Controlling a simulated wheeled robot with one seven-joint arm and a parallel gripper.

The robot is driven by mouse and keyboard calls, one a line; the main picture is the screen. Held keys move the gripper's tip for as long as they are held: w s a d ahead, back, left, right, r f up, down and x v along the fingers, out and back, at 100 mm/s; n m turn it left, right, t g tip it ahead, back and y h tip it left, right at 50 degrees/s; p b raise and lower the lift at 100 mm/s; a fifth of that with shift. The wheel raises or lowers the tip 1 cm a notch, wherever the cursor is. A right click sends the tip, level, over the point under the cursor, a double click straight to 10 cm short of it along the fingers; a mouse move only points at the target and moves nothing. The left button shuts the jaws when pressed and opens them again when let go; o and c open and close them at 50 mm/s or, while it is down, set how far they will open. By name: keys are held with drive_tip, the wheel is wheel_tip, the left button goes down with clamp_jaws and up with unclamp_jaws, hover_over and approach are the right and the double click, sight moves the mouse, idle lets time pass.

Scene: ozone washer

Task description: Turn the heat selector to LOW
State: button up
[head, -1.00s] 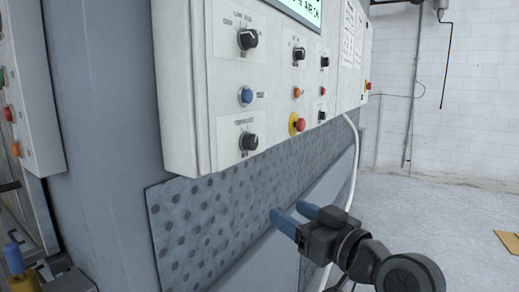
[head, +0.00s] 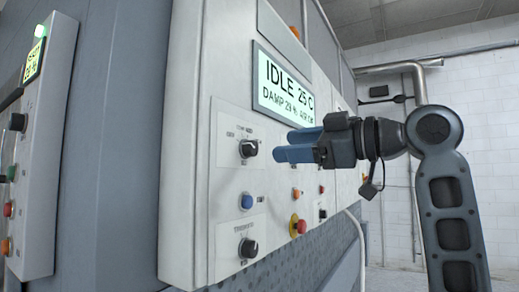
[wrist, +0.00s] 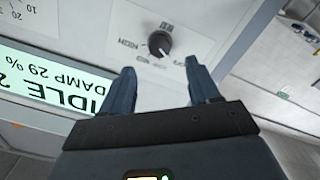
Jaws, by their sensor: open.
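The heat selector is a black round knob (head: 248,149) with a pale pointer mark, at the upper left of the control panel. Labels including OFF and LOW surround it; I cannot read exactly which one the pointer faces. My gripper (head: 283,147) is open and empty, just to the right of the knob in the head view, with its blue fingers pointing at the panel. In the wrist view the knob (wrist: 159,43) appears upside down, just beyond the gap between the spread fingertips (wrist: 160,68). The fingers are not around the knob.
The lit display (head: 285,82) reads IDLE and sits above right of the knob. Below are a blue button (head: 246,202), another black knob (head: 248,248) and a red emergency button (head: 298,225). A second dial label (wrist: 30,12) lies beside the selector.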

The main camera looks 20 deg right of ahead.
sight(254, 148)
drive_tip(key=shift+p+x, duration=0.85)
drive_tip(key=shift+x, duration=2.95)
drive_tip(key=c, duration=1)
